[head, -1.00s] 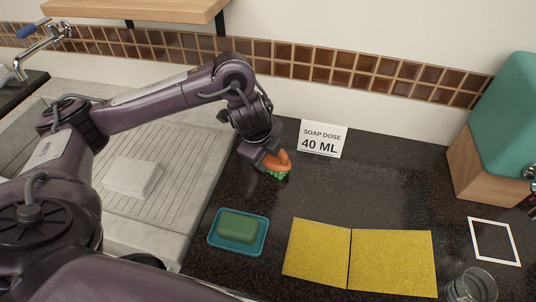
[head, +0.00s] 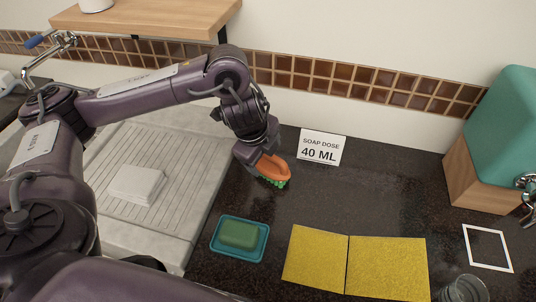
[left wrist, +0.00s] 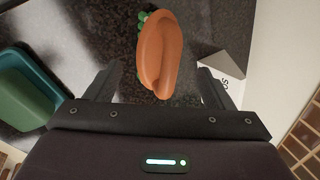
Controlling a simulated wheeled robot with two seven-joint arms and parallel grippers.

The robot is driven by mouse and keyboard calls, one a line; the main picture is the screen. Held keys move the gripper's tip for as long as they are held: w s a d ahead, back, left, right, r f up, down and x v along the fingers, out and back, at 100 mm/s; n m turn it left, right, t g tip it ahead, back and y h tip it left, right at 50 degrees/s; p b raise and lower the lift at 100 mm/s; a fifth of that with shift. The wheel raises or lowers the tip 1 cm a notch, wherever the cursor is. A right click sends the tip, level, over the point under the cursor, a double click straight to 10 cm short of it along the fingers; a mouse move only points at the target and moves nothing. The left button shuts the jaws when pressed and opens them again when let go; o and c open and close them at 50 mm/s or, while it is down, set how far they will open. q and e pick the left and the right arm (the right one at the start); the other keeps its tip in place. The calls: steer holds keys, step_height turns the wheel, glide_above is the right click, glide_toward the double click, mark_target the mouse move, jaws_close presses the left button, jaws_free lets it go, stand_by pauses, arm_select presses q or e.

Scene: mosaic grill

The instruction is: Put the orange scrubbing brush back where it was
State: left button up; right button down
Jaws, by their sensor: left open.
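The orange scrubbing brush (head: 274,168) with green bristles is on the dark counter, left of and in front of the soap dose card (head: 322,146). Its bristles point down toward the counter. My left gripper (head: 256,157) is at the brush's left end, with its jaws open. In the left wrist view the brush (left wrist: 161,52) lies between the two spread fingers (left wrist: 158,85), with a gap on each side. My right gripper is in neither view.
A teal dish (head: 216,250) with a green soap bar (head: 239,235) and two yellow sheets (head: 385,265) lie in front. A grey sink drainboard (head: 110,222) with a white block is at left. A teal and wood dispenser (head: 480,178) and a white square outline (head: 488,248) are at right.

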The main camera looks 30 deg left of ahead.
arm_select(q)
steer(key=p+v, duration=0.2)
steer(key=v, duration=0.4)
steer(key=shift+r+p, duration=0.35)
steer(key=shift+p, duration=0.05)
steer(key=shift+s, duration=0.15)
